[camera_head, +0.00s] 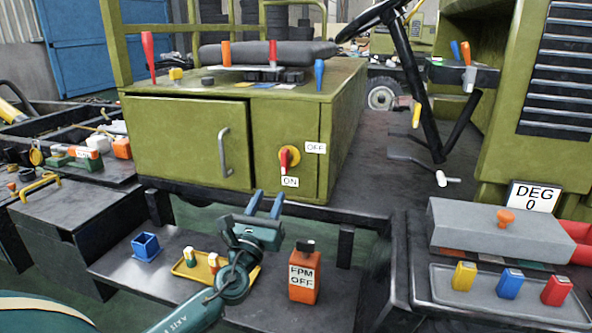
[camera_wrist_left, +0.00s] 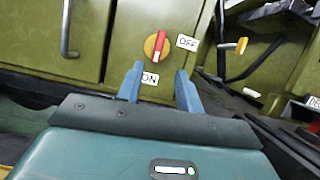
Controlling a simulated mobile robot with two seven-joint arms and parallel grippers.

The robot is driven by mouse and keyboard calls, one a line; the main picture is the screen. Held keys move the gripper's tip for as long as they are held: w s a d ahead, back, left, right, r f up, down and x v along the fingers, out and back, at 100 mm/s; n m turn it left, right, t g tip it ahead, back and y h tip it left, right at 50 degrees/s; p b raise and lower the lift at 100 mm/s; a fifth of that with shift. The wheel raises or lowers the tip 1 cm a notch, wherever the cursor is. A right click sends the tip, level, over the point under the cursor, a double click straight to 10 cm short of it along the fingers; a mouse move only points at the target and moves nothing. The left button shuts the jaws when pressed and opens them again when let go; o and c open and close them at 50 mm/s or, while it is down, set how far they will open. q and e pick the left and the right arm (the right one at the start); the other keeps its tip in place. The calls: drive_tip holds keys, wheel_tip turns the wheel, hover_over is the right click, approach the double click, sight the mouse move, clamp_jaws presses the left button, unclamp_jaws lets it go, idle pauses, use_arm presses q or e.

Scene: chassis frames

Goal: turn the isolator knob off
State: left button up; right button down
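The isolator knob (camera_head: 287,159) is a red handle on a yellow round base, set in the front face of the green cabinet (camera_head: 185,135). Its handle stands near upright, its lower end towards the ON label (camera_head: 290,182). The OFF label (camera_head: 316,148) is to its right. The knob also shows in the left wrist view (camera_wrist_left: 156,46), above and between the blue fingertips. My left gripper (camera_head: 265,203) is open and empty, below and in front of the knob, not touching it. My right gripper is not in view.
A door handle (camera_head: 224,152) projects left of the knob. Below, a dark shelf carries a blue cup (camera_head: 146,246), a yellow tray (camera_head: 187,272) and an orange box marked FPM OFF (camera_head: 304,275). A grey box (camera_head: 490,232) stands at the right. The cabinet face around the knob is clear.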

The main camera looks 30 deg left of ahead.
sight(283, 160)
use_arm(q)
drive_tip(key=shift+m, duration=0.4)
drive_tip(key=x, duration=1.3)
drive_tip(key=shift+w+a+r, duration=0.1)
drive_tip(key=shift+w+r, duration=0.05)
drive_tip(key=shift+r, duration=0.4)
drive_tip(key=shift+c, duration=0.6)
clamp_jaws()
